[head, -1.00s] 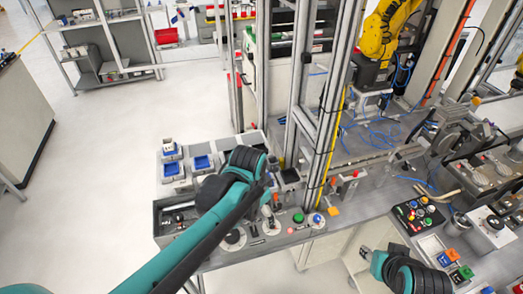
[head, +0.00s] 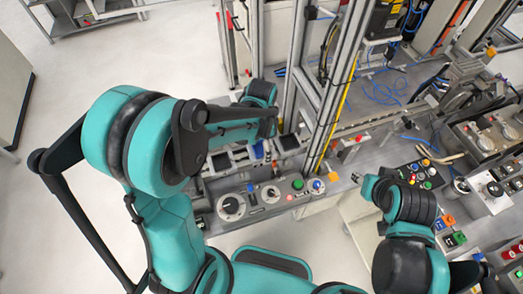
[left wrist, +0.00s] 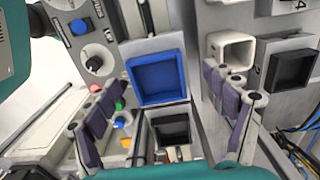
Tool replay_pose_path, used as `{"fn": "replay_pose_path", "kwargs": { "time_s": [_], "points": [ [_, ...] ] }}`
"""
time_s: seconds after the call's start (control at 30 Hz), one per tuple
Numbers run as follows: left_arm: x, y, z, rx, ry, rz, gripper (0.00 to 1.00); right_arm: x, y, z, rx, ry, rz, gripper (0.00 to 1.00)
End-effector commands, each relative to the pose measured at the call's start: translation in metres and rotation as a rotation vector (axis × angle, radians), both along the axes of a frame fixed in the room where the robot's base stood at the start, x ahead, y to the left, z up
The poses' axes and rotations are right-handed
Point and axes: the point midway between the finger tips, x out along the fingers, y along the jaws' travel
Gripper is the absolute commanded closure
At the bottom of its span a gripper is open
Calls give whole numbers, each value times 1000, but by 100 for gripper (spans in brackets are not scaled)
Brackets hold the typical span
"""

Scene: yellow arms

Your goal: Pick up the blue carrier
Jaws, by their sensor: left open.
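The blue carrier (left wrist: 157,78) is a square, open-topped blue tray on a pale base. It lies in the upper middle of the left wrist view. My left gripper (left wrist: 162,92) is open, with its purple-padded fingers spread to either side of the carrier's near part and nothing held between them. In the head view, a blue patch (head: 258,150) shows just below my left wrist, which hides much of that spot. My right gripper (head: 358,179) is at the right, over the bench's front edge; its finger opening is too small to judge.
A black square tray (left wrist: 172,130) sits nearer, and another black tray (left wrist: 292,68) is at the right. A panel with round dials (head: 232,207) borders the work spot. A metal frame post (head: 325,100) stands close to the right of my left wrist.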

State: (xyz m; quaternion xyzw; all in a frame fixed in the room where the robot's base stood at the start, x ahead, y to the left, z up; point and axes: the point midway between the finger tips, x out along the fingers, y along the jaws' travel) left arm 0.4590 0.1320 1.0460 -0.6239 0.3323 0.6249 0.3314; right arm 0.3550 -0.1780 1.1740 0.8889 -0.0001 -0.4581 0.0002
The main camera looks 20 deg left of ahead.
Motion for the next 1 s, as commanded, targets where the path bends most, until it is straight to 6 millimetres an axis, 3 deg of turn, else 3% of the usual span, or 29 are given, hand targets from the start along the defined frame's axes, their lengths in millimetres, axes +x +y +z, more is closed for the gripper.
{"fn": "replay_pose_path", "kwargs": {
  "time_s": [0.1,0.33,0.5,0.6,0.87,1.0],
  "points": [
    [0,0,-10,0,0,0,16,0,0,-2,0,0,0,60],
    [0,0,-10,0,0,0,16,0,0,-2,0,0,0,60],
    [0,0,-10,0,0,0,60,0,0,-2,0,0,0,60],
    [0,0,-10,0,0,0,81,0,0,-2,0,0,0,60],
    [0,0,-8,0,0,0,80,0,0,-1,0,0,0,60],
    [0,0,10,0,0,0,80,0,0,3,0,0,0,60]
  ]
}}
